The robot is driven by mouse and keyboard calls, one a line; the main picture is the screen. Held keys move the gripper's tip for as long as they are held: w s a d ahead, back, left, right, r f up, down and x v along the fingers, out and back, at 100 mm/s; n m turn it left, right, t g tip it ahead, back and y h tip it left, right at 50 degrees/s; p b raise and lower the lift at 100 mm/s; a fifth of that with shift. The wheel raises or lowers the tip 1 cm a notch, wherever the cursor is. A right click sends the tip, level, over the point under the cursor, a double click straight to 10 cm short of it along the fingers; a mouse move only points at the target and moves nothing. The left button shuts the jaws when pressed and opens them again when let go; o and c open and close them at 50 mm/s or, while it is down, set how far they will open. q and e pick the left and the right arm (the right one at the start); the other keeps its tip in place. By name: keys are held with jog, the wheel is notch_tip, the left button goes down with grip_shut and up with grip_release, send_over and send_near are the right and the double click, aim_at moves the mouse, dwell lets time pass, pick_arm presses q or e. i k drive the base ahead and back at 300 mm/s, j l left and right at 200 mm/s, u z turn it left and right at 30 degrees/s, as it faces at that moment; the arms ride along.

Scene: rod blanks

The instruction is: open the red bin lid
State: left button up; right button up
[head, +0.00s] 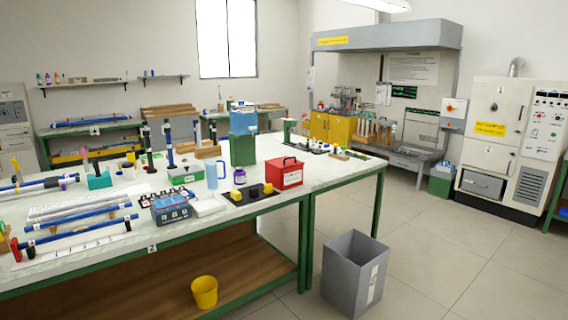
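A red box-shaped bin (284,173) with a black handle on top and a white label on its front stands near the right end of the white-topped workbench (340,172). Its red lid (285,163) looks shut, though its seam is too small to make out. Neither of my grippers shows in the head view, and nothing is seen touching the bin.
A black tray (236,198) with yellow-and-black pieces lies just left of the bin. A green container (242,148) stands behind it. A grey open waste bin (339,285) stands on the floor by the bench's right end. Open floor lies to the right.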

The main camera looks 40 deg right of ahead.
aim_at(285, 162)
jog(key=z, duration=0.7)
jog(key=i+z, duration=0.4)
jog(key=i+j+z, duration=0.1)
jog(key=z, duration=0.3)
jog(key=i+j+z, duration=0.2)
jog(key=i+z, duration=0.2)
